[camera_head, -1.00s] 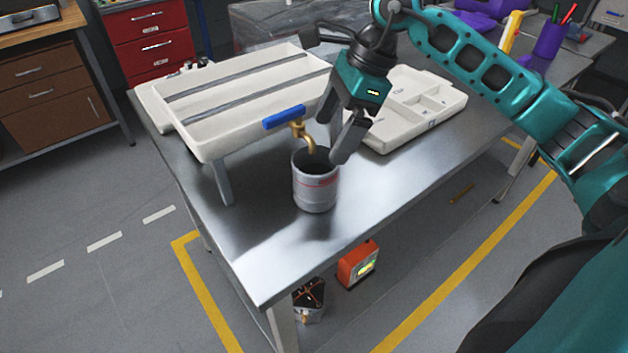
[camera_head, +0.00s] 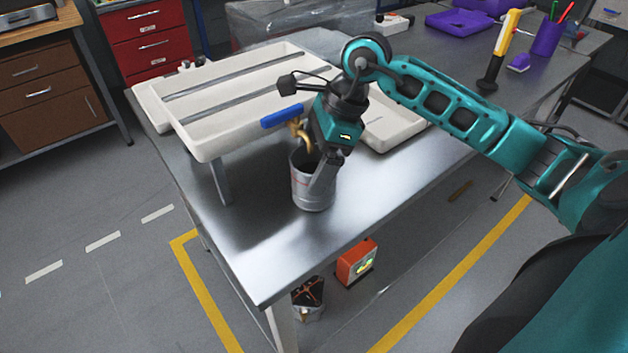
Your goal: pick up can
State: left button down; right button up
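The can (camera_head: 306,200) is a grey metal cylinder with reddish markings. It stands upright on the steel table below a brass tap with a blue handle (camera_head: 282,116). My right gripper (camera_head: 320,178) points down at the can from above. One grey finger overlaps the can's right front side. The other finger is hidden, so I cannot tell whether the gripper is closed on the can. My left gripper is not in view.
A white slotted tray (camera_head: 205,138) on legs stands left of the can, close to the tap. Another white tray (camera_head: 405,128) lies behind my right arm. The steel table (camera_head: 262,250) is clear in front of the can.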

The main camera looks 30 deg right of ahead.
jog(key=c, duration=1)
jog(key=shift+c, duration=0.3)
jog(key=shift+d+r, duration=0.1)
jog(key=shift+r, duration=0.1)
